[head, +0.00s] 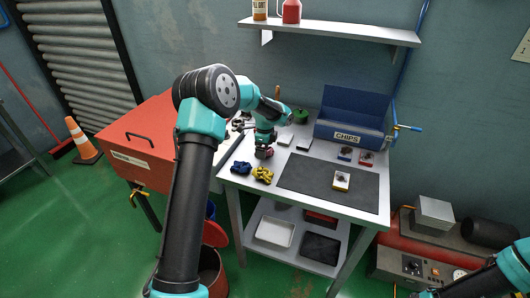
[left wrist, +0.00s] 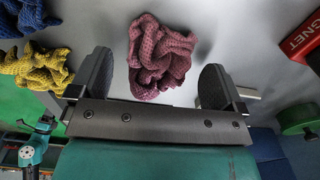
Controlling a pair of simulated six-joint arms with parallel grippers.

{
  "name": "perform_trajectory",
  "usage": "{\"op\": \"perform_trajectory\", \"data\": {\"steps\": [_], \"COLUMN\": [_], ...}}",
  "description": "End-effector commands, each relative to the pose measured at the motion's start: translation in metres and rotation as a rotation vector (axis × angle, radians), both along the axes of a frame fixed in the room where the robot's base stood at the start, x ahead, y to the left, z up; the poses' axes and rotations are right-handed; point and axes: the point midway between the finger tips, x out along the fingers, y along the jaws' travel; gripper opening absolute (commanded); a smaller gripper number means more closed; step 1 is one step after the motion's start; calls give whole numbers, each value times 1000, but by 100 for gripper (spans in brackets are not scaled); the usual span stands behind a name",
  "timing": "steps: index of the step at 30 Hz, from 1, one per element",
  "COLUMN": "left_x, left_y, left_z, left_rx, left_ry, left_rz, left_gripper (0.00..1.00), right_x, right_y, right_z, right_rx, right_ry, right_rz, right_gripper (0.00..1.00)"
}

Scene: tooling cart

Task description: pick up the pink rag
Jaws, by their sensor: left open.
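The pink rag (left wrist: 160,56) lies crumpled on the grey cart top in the left wrist view, between and just beyond the two fingers. In the head view only a little of the pink rag (head: 268,153) shows under my left gripper (head: 264,148), which points down over it. My left gripper (left wrist: 154,82) is open, one finger on each side of the rag. I cannot tell how much height is left between the fingertips and the cart top. Of my right arm only links show at the lower right; its gripper is out of view.
A blue rag (head: 241,168) and a yellow rag (head: 263,175) lie close to the pink one, near the cart's left front edge. A dark mat (head: 310,180) lies to the right. A blue chips bin (head: 350,115) and a green round item (head: 300,116) stand behind.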

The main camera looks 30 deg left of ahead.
Motion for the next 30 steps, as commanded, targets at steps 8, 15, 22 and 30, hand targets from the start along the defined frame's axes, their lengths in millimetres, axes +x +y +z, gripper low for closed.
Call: {"op": "perform_trajectory", "data": {"steps": [8, 15, 22, 30], "left_x": [0, 0, 0, 0], "left_y": [0, 0, 0, 0], "left_z": [-9, -9, -9, -9], "left_rx": [0, 0, 0, 0], "left_ry": [-1, -1, -1, -1], "left_rz": [0, 0, 0, 0], "left_gripper": [95, 95, 81, 55], "right_x": [0, 0, 0, 0], "right_y": [0, 0, 0, 0], "right_z": [0, 0, 0, 0], "right_rx": [0, 0, 0, 0], "right_ry": [0, 0, 0, 0], "right_rz": [0, 0, 0, 0], "right_gripper": [43, 43, 43, 43]}}
